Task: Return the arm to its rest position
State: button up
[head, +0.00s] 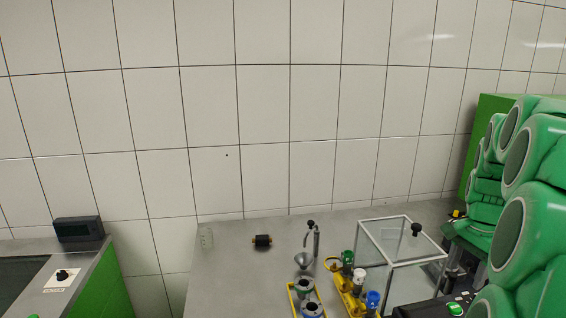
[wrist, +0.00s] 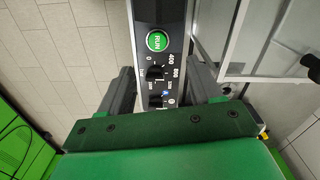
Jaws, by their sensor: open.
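My gripper (wrist: 163,72) shows in the wrist view with its two dark fingers apart and nothing held between them. Behind the gap is a black control panel (wrist: 175,45) with a green RUN button (wrist: 159,41) and dark knobs below it. I cannot tell how far the fingers are from the panel. In the head view my green arm (head: 535,155) is folded along the right edge, and my fingers are not visible there. Part of the panel (head: 425,311) with its green button (head: 455,309) shows at the bottom edge.
A clear framed enclosure (head: 385,240) stands beside the panel. The grey bench (head: 235,285) is bare at front left. A tiled wall closes the back.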

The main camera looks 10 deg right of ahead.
jog(key=s+a+r+n, duration=0.1)
jog(key=s+a+n, duration=0.25)
jog(key=a, duration=0.85)
jog(key=s+a+r+n, duration=0.15)
jog(key=a+n, duration=0.35)
jog(key=a, duration=0.7)
jog(key=s+a+f+n, duration=0.2)
jog(key=s+a+n, duration=0.1)
jog(key=s+a, duration=0.3)
jog(key=s+a+f+n+g, duration=0.1)
jog(key=s+a+n, duration=0.3)
jog(key=s, duration=0.5)
jog(key=shift+s+a+f+g, duration=0.3)
jog(key=shift+a+f, duration=0.4)
jog(key=shift+a, duration=0.3)
